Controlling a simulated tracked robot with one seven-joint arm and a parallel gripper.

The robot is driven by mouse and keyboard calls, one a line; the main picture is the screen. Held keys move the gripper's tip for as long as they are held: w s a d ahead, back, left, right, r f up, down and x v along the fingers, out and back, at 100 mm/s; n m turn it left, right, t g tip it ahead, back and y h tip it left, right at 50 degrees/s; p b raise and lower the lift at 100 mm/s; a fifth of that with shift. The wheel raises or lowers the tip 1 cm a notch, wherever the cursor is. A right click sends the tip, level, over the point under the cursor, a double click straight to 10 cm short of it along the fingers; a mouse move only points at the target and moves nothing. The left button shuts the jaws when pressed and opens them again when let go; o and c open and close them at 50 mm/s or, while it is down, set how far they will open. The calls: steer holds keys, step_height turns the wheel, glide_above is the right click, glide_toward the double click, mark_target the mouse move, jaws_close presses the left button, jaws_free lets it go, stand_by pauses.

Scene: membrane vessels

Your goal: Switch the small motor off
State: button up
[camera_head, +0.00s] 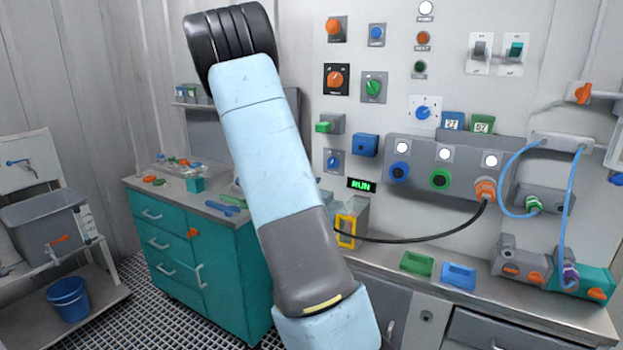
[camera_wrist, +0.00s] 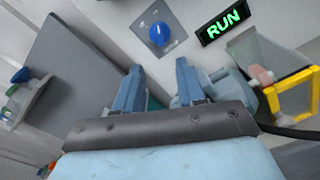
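A blue rotary knob (camera_wrist: 160,34) on a grey plate is on the wall, just left of a black display reading RUN in green (camera_wrist: 223,22). In the head view the knob (camera_head: 333,162) and the RUN display (camera_head: 361,185) show right of my arm. Below the display is a grey boxy unit (camera_wrist: 255,52) with a yellow frame (camera_wrist: 293,97); I cannot tell if it is the small motor. My gripper (camera_wrist: 160,66) has its two blue fingers apart and nothing between them. The fingertips point toward the wall below the knob, not touching it. My gripper is hidden in the head view.
Other knobs and switches cover the wall panel, including an orange knob (camera_head: 335,78) and a green one (camera_head: 373,87). A black cable (camera_head: 430,240) runs across the bench. A teal cabinet (camera_head: 215,255) stands left of my arm.

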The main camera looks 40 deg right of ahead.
steer(key=shift+v, duration=1.1)
steer(key=v, duration=1.3)
steer(key=shift+a, duration=0.4)
steer(key=shift+s, duration=0.15)
